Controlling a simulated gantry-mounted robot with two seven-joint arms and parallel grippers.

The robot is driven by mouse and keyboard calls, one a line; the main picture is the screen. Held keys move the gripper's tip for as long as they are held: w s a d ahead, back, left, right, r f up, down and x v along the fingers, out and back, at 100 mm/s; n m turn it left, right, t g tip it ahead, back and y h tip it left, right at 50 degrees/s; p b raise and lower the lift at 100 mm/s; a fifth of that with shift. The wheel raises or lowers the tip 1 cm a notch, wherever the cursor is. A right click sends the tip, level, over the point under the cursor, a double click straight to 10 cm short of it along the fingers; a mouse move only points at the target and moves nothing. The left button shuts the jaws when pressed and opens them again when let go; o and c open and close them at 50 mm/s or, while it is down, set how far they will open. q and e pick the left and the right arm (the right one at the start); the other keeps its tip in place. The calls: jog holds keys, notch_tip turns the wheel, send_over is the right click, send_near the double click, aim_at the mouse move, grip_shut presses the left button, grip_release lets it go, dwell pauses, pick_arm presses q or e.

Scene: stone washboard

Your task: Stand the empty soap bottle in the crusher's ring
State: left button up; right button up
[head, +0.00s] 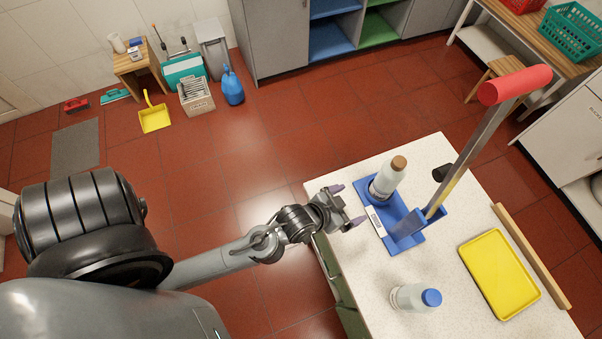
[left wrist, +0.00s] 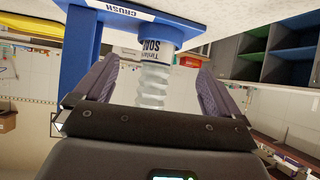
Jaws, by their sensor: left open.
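The soap bottle (head: 386,182), pale with a brown cap, stands upright on the blue crusher base (head: 407,243). In the left wrist view, which looks upside down, the bottle (left wrist: 152,88) has a ribbed clear body and a label partly reading SOAP. Its base end sits at the crusher's blue ring (left wrist: 158,36); the cap end is hidden there. My left gripper (head: 347,205) is open, left of the bottle and apart from it. In the wrist view its fingers (left wrist: 150,92) lie either side of the bottle with gaps. My right gripper is out of view.
The crusher's lever with a red handle (head: 515,85) rises right of the bottle. A yellow tray (head: 499,274) and a wooden rail (head: 531,255) lie right. A small dark object (head: 442,173) is behind the crusher.

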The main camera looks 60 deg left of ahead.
pick_arm(q)
jog(key=s+a+g, duration=0.2)
jog(key=s+g, duration=0.2)
jog(key=s, duration=0.3)
jog(key=s+a+m+g, duration=0.1)
jog(key=s+a+g, duration=0.1)
jog(key=s, duration=0.5)
jog(key=shift+s+a+r+g+y, duration=0.15)
jog(key=shift+a+r+g+y, duration=0.2)
jog(key=shift+g, duration=0.55)
